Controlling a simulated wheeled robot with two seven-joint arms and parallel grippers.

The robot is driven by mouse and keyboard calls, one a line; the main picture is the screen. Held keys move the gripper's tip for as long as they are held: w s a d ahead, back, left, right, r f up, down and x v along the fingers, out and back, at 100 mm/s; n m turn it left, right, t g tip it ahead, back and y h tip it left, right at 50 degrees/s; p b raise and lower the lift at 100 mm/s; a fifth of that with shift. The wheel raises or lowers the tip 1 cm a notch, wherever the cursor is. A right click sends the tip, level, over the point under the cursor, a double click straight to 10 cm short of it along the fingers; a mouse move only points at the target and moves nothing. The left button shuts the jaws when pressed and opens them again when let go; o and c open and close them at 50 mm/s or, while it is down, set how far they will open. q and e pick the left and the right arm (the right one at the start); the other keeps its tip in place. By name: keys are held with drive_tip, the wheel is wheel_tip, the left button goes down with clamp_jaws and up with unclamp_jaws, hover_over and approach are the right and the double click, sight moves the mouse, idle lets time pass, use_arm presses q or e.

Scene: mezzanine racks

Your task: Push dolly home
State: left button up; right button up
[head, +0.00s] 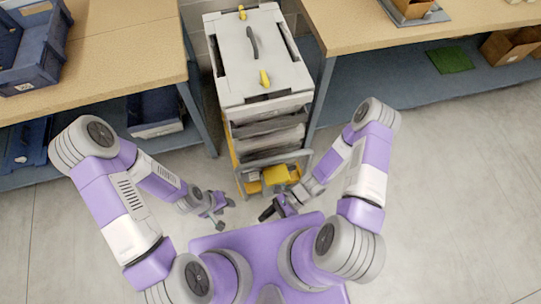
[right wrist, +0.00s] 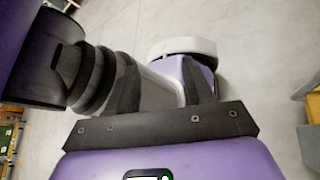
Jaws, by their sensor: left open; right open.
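The dolly (head: 235,158) has a yellow frame and carries a stack of grey crates with a light grey lid (head: 256,60) on top. It stands in the gap between two wooden benches, close to the wall. A grey bar crosses its near side, with a yellow part (head: 277,176) low down. My left gripper (head: 219,209) is open and empty, low in front of the dolly on its left. My right gripper (head: 268,212) is near the dolly's lower front, partly hidden by its own wrist; I cannot tell whether it touches. The right wrist view shows mostly my own purple body and arm.
The left bench (head: 120,52) holds a blue bin (head: 32,50), with more blue bins beneath. The grey floor (head: 455,190) to the right is clear.

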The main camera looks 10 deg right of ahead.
drive_tip(key=w+m+t+y+b, duration=0.1)
drive_tip(key=w+m+t+y, duration=0.4)
drive_tip(key=w+m+t, duration=0.9)
drive_tip(key=w+d+f+m+t+h, duration=0.1)
drive_tip(key=d+m+t+h, duration=0.1)
drive_tip(key=m, duration=0.3)
drive_tip(key=w+d+f+m+t+h, duration=0.1)
drive_tip(key=w+d+m+t+h, duration=0.1)
drive_tip(key=d+m+t+h, duration=0.1)
drive_tip(key=w+d+f+m+t+h, duration=0.1)
drive_tip(key=d+m+t+h, duration=0.2)
drive_tip(key=m, duration=0.4)
drive_tip(key=shift+w+d+f+t+b, duration=0.1)
drive_tip(key=shift+d+f+t+b, duration=0.15)
drive_tip(key=shift+d, duration=0.2)
drive_tip(key=shift+w+d+f+t+b, duration=0.1)
drive_tip(key=shift+d+t, duration=0.15)
drive_tip(key=shift+d, duration=0.2)
drive_tip(key=shift+w, duration=0.35)
drive_tip(key=x, duration=0.6)
drive_tip(key=shift+w+h+b, duration=0.3)
drive_tip(key=shift+w+b, duration=0.1)
drive_tip(key=shift+b, duration=0.05)
drive_tip(key=shift+r, duration=0.15)
drive_tip(key=shift+c, duration=0.3)
clamp_jaws()
